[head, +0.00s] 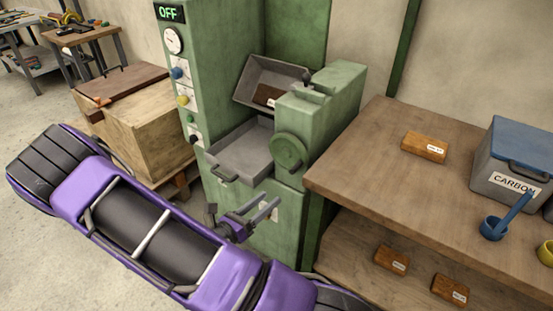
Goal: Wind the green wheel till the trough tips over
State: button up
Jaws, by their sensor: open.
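The green wheel (288,151) is a round green disc on the front of the green machine's side housing (320,105). A grey trough (270,82) is tilted in the upper opening of the machine, with a brown labelled block (265,96) in it. Below it is a grey tray (243,150) with a handle at its front; it looks empty. My gripper (268,209) is open and empty, below and a little left of the wheel, apart from it. Its fingers point up and right, in front of the machine's lower front.
A wooden bench (360,165) stands right of the machine, with a labelled block (424,147), a grey CARBON bin (510,170) and a blue scoop cup (494,228). Its lower shelf holds more blocks. A panel (171,13) reads OFF. A wooden crate (160,130) stands left.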

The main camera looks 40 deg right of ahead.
notch_tip(320, 180, down, 2)
jog(key=w+n+t, duration=0.2)
jog(key=b, duration=0.2)
send_near(301, 163)
jog(key=shift+y, duration=0.4)
jog(key=x, duration=0.7)
jog(key=shift+w+d, duration=0.2)
jog(key=shift+w, duration=0.1)
grip_shut()
dwell(0.4)
